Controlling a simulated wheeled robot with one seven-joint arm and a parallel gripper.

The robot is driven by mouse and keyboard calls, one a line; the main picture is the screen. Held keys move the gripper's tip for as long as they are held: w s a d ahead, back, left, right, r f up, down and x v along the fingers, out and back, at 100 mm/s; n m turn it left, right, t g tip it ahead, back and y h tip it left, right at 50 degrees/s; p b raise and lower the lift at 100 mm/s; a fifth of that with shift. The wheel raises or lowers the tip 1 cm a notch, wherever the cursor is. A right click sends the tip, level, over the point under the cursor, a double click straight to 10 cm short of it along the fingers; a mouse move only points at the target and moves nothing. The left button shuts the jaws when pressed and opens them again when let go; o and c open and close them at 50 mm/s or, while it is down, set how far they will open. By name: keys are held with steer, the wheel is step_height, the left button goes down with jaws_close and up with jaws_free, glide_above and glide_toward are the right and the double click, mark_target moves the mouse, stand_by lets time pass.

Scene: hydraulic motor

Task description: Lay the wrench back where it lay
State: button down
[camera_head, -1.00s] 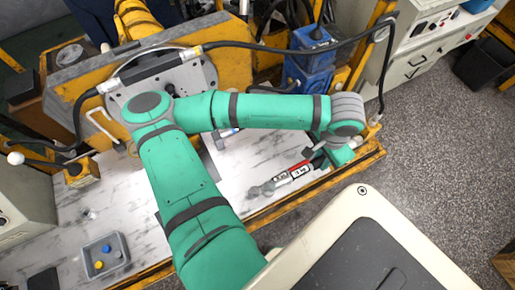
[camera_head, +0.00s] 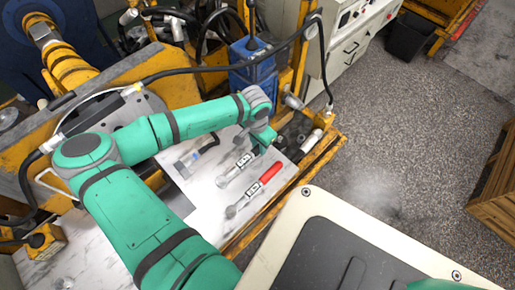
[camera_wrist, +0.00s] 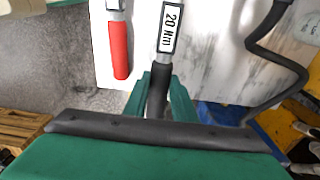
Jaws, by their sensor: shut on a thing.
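My gripper (camera_wrist: 159,92) is shut on the black handle of a wrench (camera_wrist: 168,28) with a white "20 Nm" label. In the head view this wrench (camera_head: 238,168) points away from my gripper (camera_head: 262,145) over the white marbled worktop (camera_head: 206,212), its head toward the lower left. I cannot tell whether it touches the top. A second wrench with a red handle (camera_head: 270,173) lies beside it, roughly parallel and apart. That red handle (camera_wrist: 119,48) also shows left of the held wrench in the wrist view.
A tool with a blue and black part (camera_head: 208,148) lies farther left on the worktop. A blue pump-like unit (camera_head: 252,65) and a yellow frame (camera_head: 293,60) stand behind my gripper. A dark hose arches over. The yellow table edge (camera_head: 318,162) runs along the right.

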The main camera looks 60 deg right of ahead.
steer(key=shift+w+d+f, duration=0.1)
steer(key=shift+w+f, duration=0.15)
steer(key=shift+f, duration=0.05)
step_height(320, 180, down, 3)
steer(key=shift+w+f, duration=0.15)
steer(key=c, duration=1.5)
jaws_free()
steer(key=shift+o, duration=0.2)
steer(key=shift+d, duration=0.1)
steer(key=shift+r, duration=0.5)
steer(key=r, duration=0.7)
steer(key=a+r, duration=0.1)
steer(key=r, duration=0.3)
